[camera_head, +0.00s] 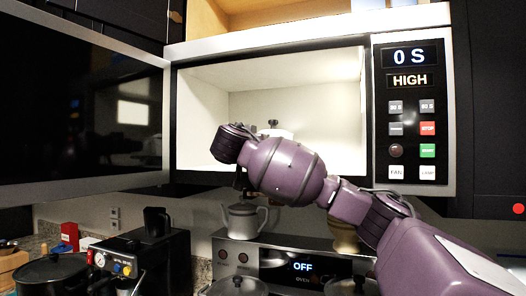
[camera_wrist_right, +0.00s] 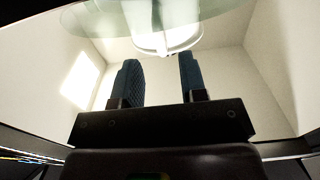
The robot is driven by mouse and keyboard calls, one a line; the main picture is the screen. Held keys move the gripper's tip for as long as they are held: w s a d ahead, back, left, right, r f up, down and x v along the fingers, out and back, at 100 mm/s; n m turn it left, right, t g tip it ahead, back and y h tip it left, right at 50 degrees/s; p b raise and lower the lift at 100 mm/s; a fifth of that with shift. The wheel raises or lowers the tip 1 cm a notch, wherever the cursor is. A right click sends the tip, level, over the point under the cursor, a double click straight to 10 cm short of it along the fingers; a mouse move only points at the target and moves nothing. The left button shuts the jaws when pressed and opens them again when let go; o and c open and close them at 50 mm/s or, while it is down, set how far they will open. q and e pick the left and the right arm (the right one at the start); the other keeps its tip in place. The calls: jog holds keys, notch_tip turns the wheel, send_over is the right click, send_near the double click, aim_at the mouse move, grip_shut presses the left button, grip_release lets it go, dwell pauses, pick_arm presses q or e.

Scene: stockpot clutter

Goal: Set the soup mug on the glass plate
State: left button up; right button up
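A white vessel with a dark knob on top (camera_head: 275,132), which looks like the soup mug, shows inside the open microwave, partly hidden behind my right arm. In the right wrist view, the white round base of a vessel (camera_wrist_right: 168,42) shows at the top against the clear glass plate (camera_wrist_right: 95,18). The base appears to be on the plate. My right gripper (camera_wrist_right: 159,75) has its two dark fingers apart with nothing between them, below the plate and vessel in that view. In the head view my right wrist hides most of the gripper. My left gripper is out of view.
The microwave door (camera_head: 80,105) stands open at the left. The control panel (camera_head: 411,115) is at the right. Below are a stove (camera_head: 300,262) with a grey kettle (camera_head: 243,221), a coffee machine (camera_head: 135,258) and a dark pot (camera_head: 52,272).

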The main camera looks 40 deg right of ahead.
jog(key=b+v, duration=0.1)
jog(key=v, duration=0.6)
jog(key=shift+d, duration=0.1)
dwell(0.5)
